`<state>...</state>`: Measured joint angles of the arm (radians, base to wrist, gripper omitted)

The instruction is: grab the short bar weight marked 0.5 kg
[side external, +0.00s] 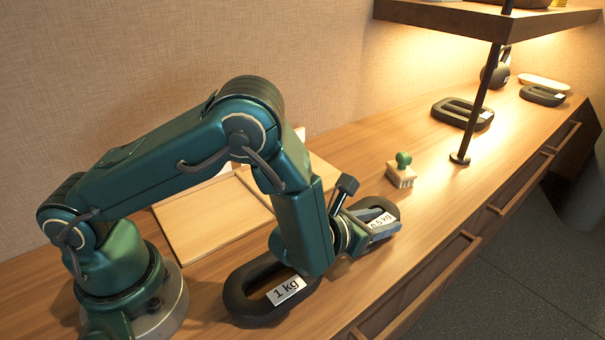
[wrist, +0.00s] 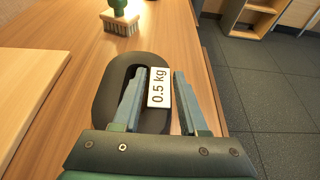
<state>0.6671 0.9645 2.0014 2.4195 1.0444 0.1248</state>
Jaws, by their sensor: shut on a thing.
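The dark, ring-shaped 0.5 kg weight (side external: 384,208) lies flat on the wooden counter, with a white "0.5 kg" label facing up. In the wrist view, the weight (wrist: 105,98) sits under and between my fingers. My gripper (side external: 378,228) reaches down onto it from the left in the side view. In the wrist view my gripper (wrist: 157,100) has one finger inside the ring's opening and the other by its right outer edge, around the labelled bar. It is shut on that bar. The fingers and palm hide part of the weight.
A larger dark 1 kg weight (side external: 262,298) lies under my arm. A brush with a green knob (side external: 401,176) stands just behind. A wooden board (side external: 215,225) lies left. More dark weights (side external: 462,113) and a shelf post (side external: 478,110) are farther back. The counter's front edge is close.

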